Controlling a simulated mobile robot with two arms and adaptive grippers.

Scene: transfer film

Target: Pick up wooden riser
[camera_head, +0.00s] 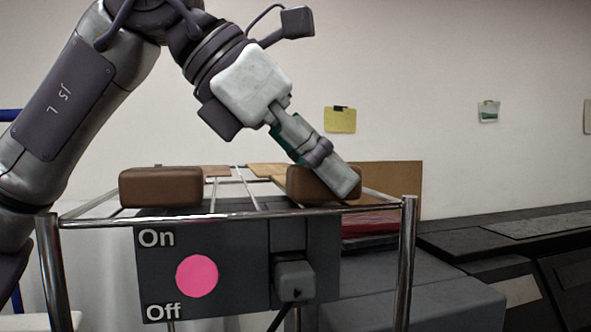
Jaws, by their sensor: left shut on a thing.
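Two brown blocks with rounded edges, which look like wooden risers, sit on a metal rack (240,214). One wooden riser (160,188) is at the rack's left side, apart from my gripper. The other wooden riser (306,185) is at the right side. My left gripper (343,184) reaches down from the upper left and is shut on the right riser, covering part of its front. The riser appears level at the height of the rack top; I cannot tell whether it is lifted. My right gripper is not in view.
A grey panel (160,270) marked On and Off with a pink disc (197,276) hangs at the rack's front. Flat wooden boards (268,169) lie behind the risers. A brown board (395,180) stands behind at the right. Dark grey surfaces (500,250) fill the right side.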

